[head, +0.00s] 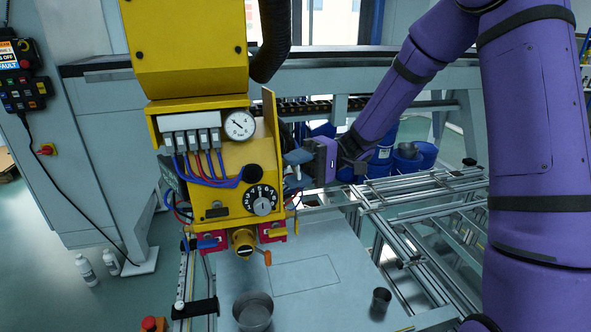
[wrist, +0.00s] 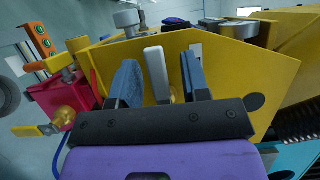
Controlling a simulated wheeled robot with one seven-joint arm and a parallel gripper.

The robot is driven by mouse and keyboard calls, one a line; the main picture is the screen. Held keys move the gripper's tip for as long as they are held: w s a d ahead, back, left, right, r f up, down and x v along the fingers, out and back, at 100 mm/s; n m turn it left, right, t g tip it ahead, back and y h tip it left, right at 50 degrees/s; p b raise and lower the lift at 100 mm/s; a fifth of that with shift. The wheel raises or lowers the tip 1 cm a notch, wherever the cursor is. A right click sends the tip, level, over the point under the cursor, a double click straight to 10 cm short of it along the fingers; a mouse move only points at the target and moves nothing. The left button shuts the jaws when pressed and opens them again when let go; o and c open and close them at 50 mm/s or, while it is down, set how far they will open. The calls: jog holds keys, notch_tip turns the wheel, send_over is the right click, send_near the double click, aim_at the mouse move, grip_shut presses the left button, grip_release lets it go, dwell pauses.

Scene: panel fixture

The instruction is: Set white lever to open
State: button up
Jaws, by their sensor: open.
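The white lever (wrist: 156,74) stands upright, tilted slightly left, on the side of the yellow machine head in the wrist view. My gripper (wrist: 162,80) is open, with one blue finger on each side of the lever. Gaps show between the lever and both fingers, so it is not clamped. In the head view my gripper (head: 297,166) is at the right side of the yellow machine head (head: 226,160). I cannot make out the lever in that view; the gripper and the machine's side plate seem to hide it.
A dial (head: 262,199), gauge (head: 239,125) and blue hoses are on the machine's front. Below, a metal cup (head: 253,312) and dark cup (head: 381,300) stand on the plate.

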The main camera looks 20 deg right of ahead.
jog(key=v, duration=1.1)
jog(key=shift+s+a, duration=0.1)
jog(key=s+a+r+m+t+h, duration=0.1)
jog(key=s+r+h, duration=0.2)
jog(key=s+h, duration=0.3)
jog(key=s+a+r+m+t+h, duration=0.1)
jog(key=s+r+t+h, duration=0.1)
jog(key=s+h, duration=0.35)
jog(key=s+d+r+m+t+h, duration=0.1)
jog(key=s+d+r+t+h, duration=0.1)
jog(key=s, duration=0.5)
jog(key=s+d+r+m+t+h, duration=0.1)
jog(key=s+d+r+t+h, duration=0.2)
jog(key=s+t, duration=0.3)
jog(key=shift+s+d+r+t, duration=0.2)
jog(key=shift+s+d+t, duration=0.2)
jog(key=shift+d, duration=0.2)
dwell(0.3)
